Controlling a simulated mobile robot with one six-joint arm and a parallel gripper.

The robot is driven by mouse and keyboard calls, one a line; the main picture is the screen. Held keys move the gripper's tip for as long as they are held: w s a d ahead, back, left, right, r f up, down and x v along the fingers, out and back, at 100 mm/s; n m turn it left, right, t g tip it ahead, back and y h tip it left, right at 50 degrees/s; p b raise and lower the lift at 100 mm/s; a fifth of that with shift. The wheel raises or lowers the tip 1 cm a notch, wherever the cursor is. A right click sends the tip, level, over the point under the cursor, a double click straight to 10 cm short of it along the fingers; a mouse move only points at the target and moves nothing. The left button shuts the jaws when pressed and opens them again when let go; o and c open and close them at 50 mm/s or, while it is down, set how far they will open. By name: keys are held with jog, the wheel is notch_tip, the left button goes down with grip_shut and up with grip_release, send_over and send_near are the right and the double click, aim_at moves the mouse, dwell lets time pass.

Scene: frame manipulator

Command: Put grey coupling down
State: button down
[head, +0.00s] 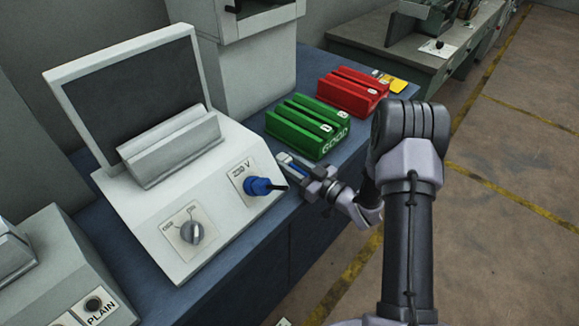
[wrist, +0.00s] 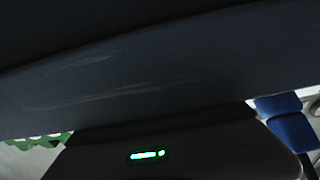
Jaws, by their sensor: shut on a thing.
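My gripper (head: 298,168) is low at the front edge of the blue bench, between the green block and the blue plug. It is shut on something. I cannot clearly make out the grey coupling; in the head view the gripper hides most of what is between its fingers. The wrist view is very dark. A large blue-grey surface fills its middle, and I cannot tell whether it is the held coupling or the bench. A dark body with a small green light lies below it.
The green slotted block (head: 307,126) marked GOOD stands just behind my gripper, with a red slotted block (head: 353,91) farther back. The blue plug (head: 262,186) sits in the white tester (head: 182,150) at left. The blue plug also shows in the wrist view (wrist: 290,128).

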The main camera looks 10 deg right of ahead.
jog(key=shift+r, duration=0.15)
jog(key=shift+f+b, duration=0.5)
jog(key=shift+b, duration=0.05)
jog(key=shift+f, duration=0.1)
jog(key=shift+s, duration=0.1)
jog(key=c, duration=1.1)
grip_release()
jog(key=shift+o, duration=0.2)
